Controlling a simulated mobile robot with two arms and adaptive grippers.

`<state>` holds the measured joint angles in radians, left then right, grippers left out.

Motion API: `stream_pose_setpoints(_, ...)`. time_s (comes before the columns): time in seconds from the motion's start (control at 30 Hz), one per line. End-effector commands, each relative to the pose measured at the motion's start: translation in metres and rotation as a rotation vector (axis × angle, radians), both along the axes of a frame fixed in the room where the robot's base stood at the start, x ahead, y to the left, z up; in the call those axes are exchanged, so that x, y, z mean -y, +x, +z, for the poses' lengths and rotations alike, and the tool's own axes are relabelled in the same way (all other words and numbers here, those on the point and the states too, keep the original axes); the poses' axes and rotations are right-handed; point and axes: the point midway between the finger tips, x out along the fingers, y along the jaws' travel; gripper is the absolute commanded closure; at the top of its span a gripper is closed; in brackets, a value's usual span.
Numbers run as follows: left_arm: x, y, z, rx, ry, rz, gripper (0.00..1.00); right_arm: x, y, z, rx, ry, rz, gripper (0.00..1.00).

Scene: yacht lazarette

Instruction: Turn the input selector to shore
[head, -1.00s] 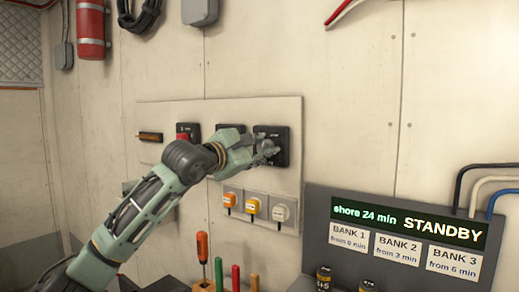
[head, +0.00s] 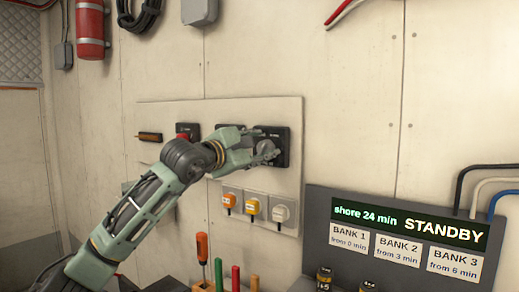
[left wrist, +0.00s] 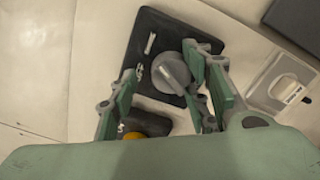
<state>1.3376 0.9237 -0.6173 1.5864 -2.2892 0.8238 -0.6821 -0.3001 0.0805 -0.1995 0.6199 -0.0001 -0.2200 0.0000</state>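The input selector appears to be the grey rotary knob (left wrist: 172,74) on a black square plate (left wrist: 150,35); the plate also shows in the head view (head: 284,133) at the right of the wall panel. White marks on the plate are too small to read. My left gripper (head: 266,143) is in front of this plate. In the left wrist view its fingers (left wrist: 163,90) are spread apart, with the knob between their tips. The right finger is close to the knob; I cannot tell whether it touches. My right gripper is not in view.
Another black switch (head: 222,127) and a red knob (head: 187,131) are left on the panel (head: 275,108). Orange, yellow and white plugs (head: 280,213) sit below. A display (head: 410,222) reads "shore 24 min STANDBY". Upright tools (head: 202,248) stand below the arm.

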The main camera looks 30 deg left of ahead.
Motion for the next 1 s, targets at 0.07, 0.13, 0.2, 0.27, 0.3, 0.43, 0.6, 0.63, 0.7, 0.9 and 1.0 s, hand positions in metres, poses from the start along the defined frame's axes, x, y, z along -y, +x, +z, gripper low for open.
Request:
stream_pose_setpoints(0.07,0.0,0.0,0.0,0.0,0.0,0.001,0.57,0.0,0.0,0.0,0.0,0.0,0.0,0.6)
stream_pose_setpoints(0.13,0.0,0.0,-0.001,-0.004,-0.001,0.0,0.57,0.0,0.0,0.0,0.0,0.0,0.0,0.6)
stream_pose_setpoints(0.2,0.001,0.0,-0.002,-0.005,0.0,-0.001,0.57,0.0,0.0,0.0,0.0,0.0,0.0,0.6)
stream_pose_setpoints(0.27,0.001,0.001,-0.003,-0.007,0.0,-0.002,0.57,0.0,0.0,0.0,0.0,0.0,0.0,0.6)
stream_pose_setpoints(0.3,0.001,0.001,-0.004,-0.007,0.0,-0.002,0.57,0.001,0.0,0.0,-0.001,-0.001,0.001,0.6)
stream_pose_setpoints(0.43,0.001,-0.003,-0.004,-0.009,0.0,-0.003,0.57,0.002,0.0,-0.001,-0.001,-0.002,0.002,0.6)
stream_pose_setpoints(0.6,-0.003,-0.027,-0.005,-0.008,0.003,-0.001,0.57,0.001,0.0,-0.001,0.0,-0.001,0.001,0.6)
stream_pose_setpoints(0.63,-0.004,-0.033,-0.005,-0.008,0.004,0.0,0.57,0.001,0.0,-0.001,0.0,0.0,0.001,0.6)
stream_pose_setpoints(0.7,-0.007,-0.049,-0.005,-0.008,0.005,0.001,0.57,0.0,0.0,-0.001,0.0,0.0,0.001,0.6)
stream_pose_setpoints(0.9,-0.013,-0.09,-0.005,-0.008,0.003,0.001,0.57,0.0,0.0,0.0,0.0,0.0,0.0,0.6)
stream_pose_setpoints(1.0,-0.016,-0.105,-0.004,-0.008,0.003,0.002,0.57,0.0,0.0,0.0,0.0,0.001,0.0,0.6)
